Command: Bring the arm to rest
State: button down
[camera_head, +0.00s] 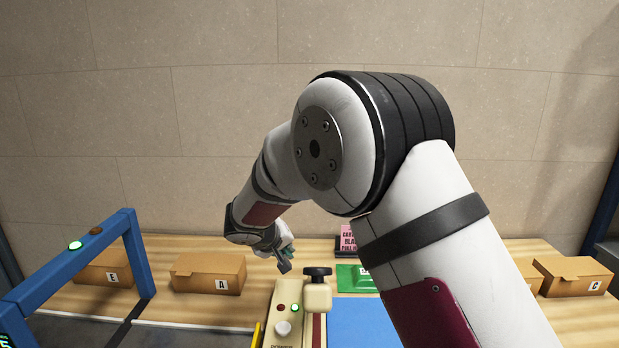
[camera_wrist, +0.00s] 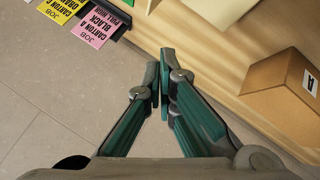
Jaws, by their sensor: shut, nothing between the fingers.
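My arm reaches up and bends at a large elbow in the head view, covering much of the middle and right. My gripper (camera_head: 285,266) hangs over the table, left of the press's black knob. In the wrist view my gripper (camera_wrist: 160,75) shows its green-sided fingers together at the tips, with nothing between them.
The wooden table (camera_head: 200,308) carries carton A (camera_head: 208,272), carton E (camera_head: 105,268), carton C (camera_head: 573,275) and a cream press unit (camera_head: 285,312) with a black knob (camera_head: 318,272). A blue frame (camera_head: 75,262) stands at left. Job cards (camera_wrist: 95,25) hang near the wall.

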jog(key=s+d+r+m+g, duration=0.1)
jog(key=s+d+r+m, duration=0.1)
jog(key=s+d+r, duration=0.7)
jog(key=s+d+r+m+g, duration=0.1)
jog(key=s+d+r+g, duration=0.1)
jog(key=s+d+r, duration=0.85)
jog(key=s+d+f+m+y, duration=0.1)
jog(key=s+d, duration=0.1)
jog(key=s, duration=0.9)
jog(key=s+d+f+y, duration=0.2)
jog(key=s+d, duration=0.1)
jog(key=s, duration=0.7)
jog(key=shift+s+m, duration=0.35)
jog(key=shift+m, duration=0.05)
